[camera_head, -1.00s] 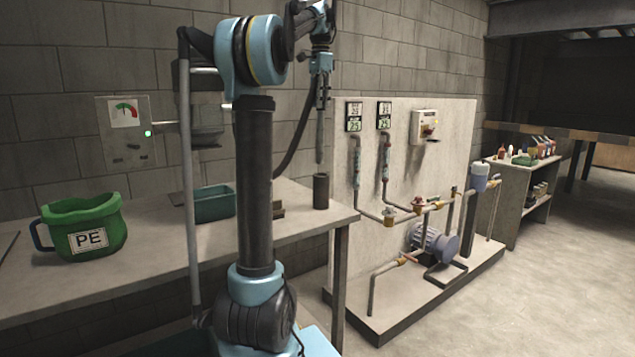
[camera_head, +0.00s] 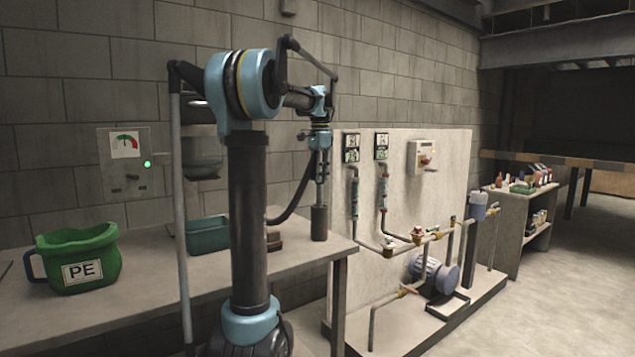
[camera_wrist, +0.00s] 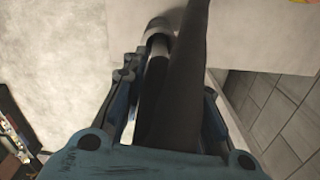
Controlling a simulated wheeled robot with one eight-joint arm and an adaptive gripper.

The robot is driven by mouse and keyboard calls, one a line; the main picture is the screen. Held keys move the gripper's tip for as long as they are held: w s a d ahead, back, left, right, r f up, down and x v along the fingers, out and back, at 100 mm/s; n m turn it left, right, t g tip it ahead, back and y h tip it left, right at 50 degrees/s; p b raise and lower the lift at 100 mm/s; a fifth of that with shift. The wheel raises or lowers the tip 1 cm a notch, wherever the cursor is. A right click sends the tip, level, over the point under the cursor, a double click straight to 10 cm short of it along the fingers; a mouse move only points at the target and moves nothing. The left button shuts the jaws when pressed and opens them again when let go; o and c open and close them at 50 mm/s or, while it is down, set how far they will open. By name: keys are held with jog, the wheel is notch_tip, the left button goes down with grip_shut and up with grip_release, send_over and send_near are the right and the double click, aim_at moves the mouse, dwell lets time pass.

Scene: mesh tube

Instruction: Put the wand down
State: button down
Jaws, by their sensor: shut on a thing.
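The wand (camera_head: 319,196) is a thin grey rod hanging upright below my gripper (camera_head: 321,172). My gripper is shut on it. The wand's lower part is hidden in or behind the dark cylindrical holder (camera_head: 319,224) at the table's right end; its lower tip does not show. A dark hose (camera_head: 297,200) curves away from the wand beside my arm. In the wrist view, the dark hose (camera_wrist: 187,75) runs between my fingers and covers much of the wand.
On the table (camera_head: 150,290) stand a green jug marked PE (camera_head: 75,260), a teal bin (camera_head: 208,237) and small brown blocks (camera_head: 273,241) left of the holder. A gauge panel (camera_head: 127,165) is on the wall. A pipe-and-pump panel (camera_head: 395,200) stands to the right.

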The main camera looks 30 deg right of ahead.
jog(key=shift+f, duration=1.15)
jog(key=c, duration=1.3)
grip_release()
notch_tip(320, 180, up, 12)
jog(key=shift+r, duration=0.15)
